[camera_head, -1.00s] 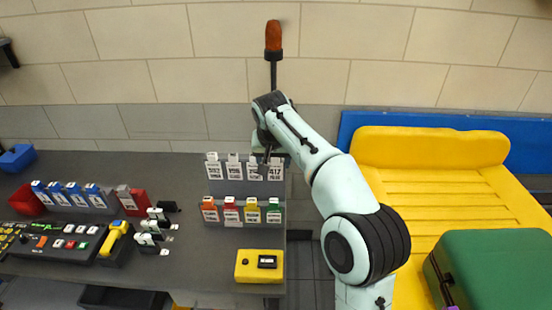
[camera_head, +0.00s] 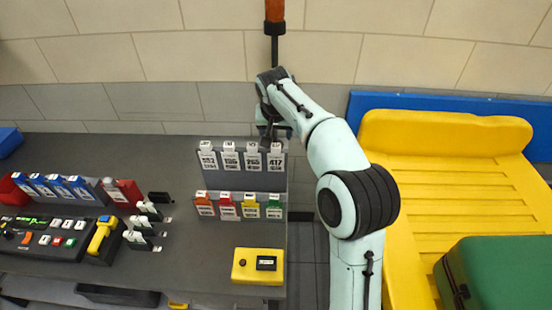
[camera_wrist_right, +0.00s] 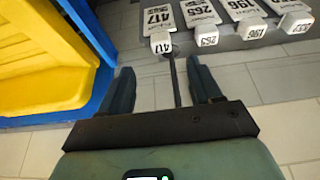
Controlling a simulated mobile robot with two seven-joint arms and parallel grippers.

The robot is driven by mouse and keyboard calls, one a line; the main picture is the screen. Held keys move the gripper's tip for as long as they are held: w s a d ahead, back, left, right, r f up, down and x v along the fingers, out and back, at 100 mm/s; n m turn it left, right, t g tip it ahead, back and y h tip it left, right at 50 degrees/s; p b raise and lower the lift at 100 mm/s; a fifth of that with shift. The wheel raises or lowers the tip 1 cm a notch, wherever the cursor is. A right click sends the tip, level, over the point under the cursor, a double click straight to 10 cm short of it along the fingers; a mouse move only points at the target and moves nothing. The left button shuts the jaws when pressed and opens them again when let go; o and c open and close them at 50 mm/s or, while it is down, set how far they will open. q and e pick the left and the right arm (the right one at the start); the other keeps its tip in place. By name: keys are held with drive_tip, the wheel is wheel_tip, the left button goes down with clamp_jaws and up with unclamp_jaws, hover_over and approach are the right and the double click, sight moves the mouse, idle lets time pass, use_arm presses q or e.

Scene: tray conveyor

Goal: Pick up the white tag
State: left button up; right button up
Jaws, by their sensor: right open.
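Several white tags hang in the upper row of a grey rack; the rightmost white tag (camera_head: 276,162) reads 417. The same 417 tag (camera_wrist_right: 158,18) shows at the top of the right wrist view, its white top block (camera_wrist_right: 161,42) facing me. My right gripper (camera_head: 273,138) is at the rack's upper right, by the 417 tag, and partly hides its top. In the right wrist view my right gripper (camera_wrist_right: 160,74) is open, its dark fingers apart and short of the tag. No tag is between the fingers. My left gripper is not in view.
Coloured tags (camera_head: 250,207) hang in the rack's lower row. A yellow box (camera_head: 258,265) sits on the dark counter (camera_head: 195,240). Blue tags (camera_head: 62,186) and a button panel (camera_head: 45,240) are at left. A yellow pallet-like platform (camera_head: 430,200) and green case (camera_head: 500,275) are at right.

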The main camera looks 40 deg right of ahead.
sight(276, 146)
drive_tip(key=x, duration=0.9)
drive_tip(key=shift+w, duration=0.15)
drive_tip(key=shift+c, duration=0.9)
clamp_jaws()
